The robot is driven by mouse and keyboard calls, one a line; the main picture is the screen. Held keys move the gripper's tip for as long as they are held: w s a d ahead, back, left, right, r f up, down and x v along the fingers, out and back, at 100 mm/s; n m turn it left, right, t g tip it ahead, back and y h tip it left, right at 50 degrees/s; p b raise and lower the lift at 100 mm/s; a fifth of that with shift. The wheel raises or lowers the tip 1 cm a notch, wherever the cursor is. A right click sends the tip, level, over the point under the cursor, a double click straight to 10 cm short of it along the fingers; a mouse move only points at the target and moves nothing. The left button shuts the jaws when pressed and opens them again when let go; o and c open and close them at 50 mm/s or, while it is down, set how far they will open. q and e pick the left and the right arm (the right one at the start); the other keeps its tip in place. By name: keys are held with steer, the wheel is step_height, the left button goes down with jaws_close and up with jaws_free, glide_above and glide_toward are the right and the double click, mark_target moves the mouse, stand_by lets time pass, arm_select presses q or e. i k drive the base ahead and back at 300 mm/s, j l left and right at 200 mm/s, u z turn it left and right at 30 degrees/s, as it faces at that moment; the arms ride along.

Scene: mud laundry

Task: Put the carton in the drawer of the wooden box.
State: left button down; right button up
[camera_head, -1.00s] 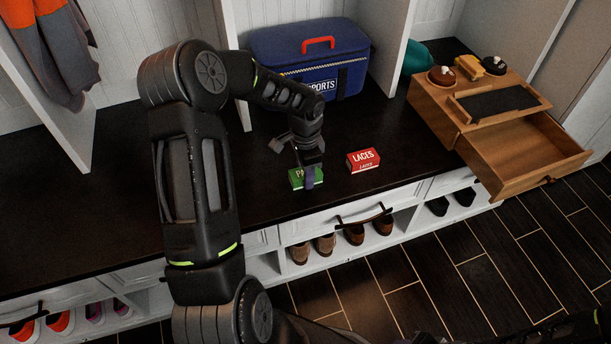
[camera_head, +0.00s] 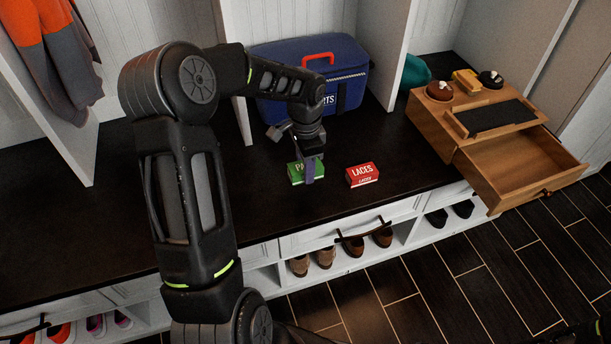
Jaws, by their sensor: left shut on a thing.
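A green carton (camera_head: 297,174) with white lettering is on the dark bench top, left of a red carton marked LACES (camera_head: 362,174). My left gripper (camera_head: 308,172) points down and is shut on the green carton, hiding part of it. Whether the carton touches the bench or is just above it, I cannot tell. The wooden box (camera_head: 441,128) stands at the right end of the bench. Its drawer (camera_head: 527,168) is pulled out toward the front right and looks empty. My right gripper is not in view.
A blue sports bag (camera_head: 318,60) with a red handle stands behind the gripper. Several small items, including a yellow one (camera_head: 467,80), and a dark pad (camera_head: 497,118) are on the box. Shoes (camera_head: 350,246) sit in cubbies below. Bench top between red carton and box is clear.

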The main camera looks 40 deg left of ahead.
mark_target(518, 174)
steer(key=i+l+z, duration=0.3)
steer(key=i+l, duration=0.3)
steer(key=i+l+z, duration=0.3)
steer(key=i+l, duration=0.3)
steer(key=i, duration=0.1)
